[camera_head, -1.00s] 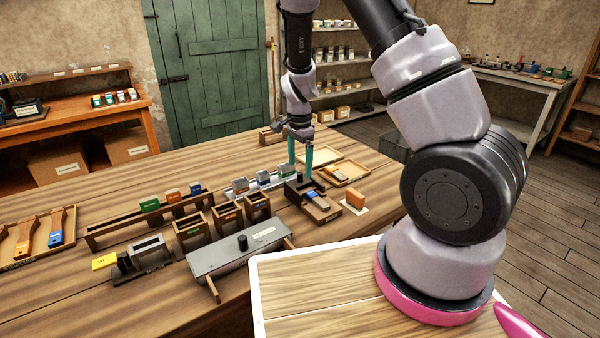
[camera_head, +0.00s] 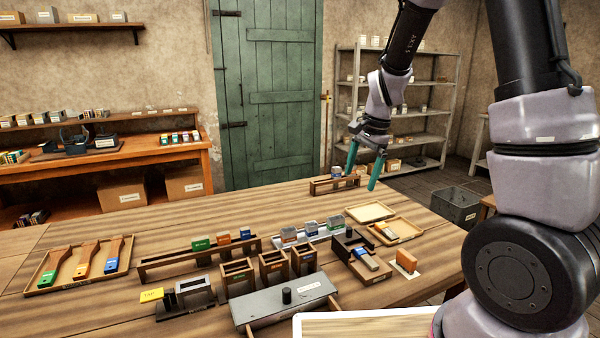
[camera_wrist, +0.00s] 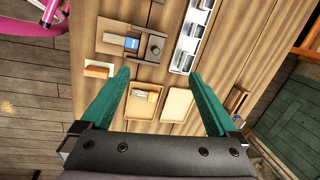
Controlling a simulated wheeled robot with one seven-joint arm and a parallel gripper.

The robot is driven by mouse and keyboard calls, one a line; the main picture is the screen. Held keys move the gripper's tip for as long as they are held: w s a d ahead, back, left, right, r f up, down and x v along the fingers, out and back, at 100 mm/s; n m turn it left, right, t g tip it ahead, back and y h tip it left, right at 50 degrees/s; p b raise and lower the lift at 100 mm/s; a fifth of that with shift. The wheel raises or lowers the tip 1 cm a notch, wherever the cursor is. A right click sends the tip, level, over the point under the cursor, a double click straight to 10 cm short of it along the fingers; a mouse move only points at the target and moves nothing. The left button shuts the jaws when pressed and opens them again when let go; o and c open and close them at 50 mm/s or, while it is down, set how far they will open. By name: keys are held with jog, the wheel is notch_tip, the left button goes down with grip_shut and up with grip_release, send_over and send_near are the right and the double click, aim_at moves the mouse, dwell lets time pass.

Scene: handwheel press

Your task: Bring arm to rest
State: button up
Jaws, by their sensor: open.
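My gripper (camera_head: 362,170) is raised above the far right part of the wooden workbench (camera_head: 330,195), with its two teal fingers pointing down. The fingers are spread wide and nothing is between them. In the wrist view my gripper (camera_wrist: 158,98) is open, and the bench top shows below it. Two shallow trays show between and beyond the fingers: an empty tray (camera_wrist: 177,104) and a tray with a small block in it (camera_wrist: 141,102). My arm comes down from the upper right in the head view.
A dark wooden holder with a blue-labelled block (camera_head: 362,260), an orange block (camera_head: 406,262), a grey lidded box (camera_head: 285,302) and several open wooden boxes (camera_head: 272,268) stand on the bench. A tray of handled tools (camera_head: 82,262) is at left. A small rack (camera_head: 334,185) stands near my gripper.

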jog(key=s+d+r+n+t, duration=0.3)
jog(key=s+r, duration=0.7)
jog(key=s+d+r+n+t, duration=0.2)
jog(key=s+d+r+n, duration=0.1)
jog(key=s+r, duration=0.6)
jog(key=shift+s+r+n+t, duration=0.4)
jog(key=shift+r+n, duration=0.3)
jog(key=shift+r, duration=0.15)
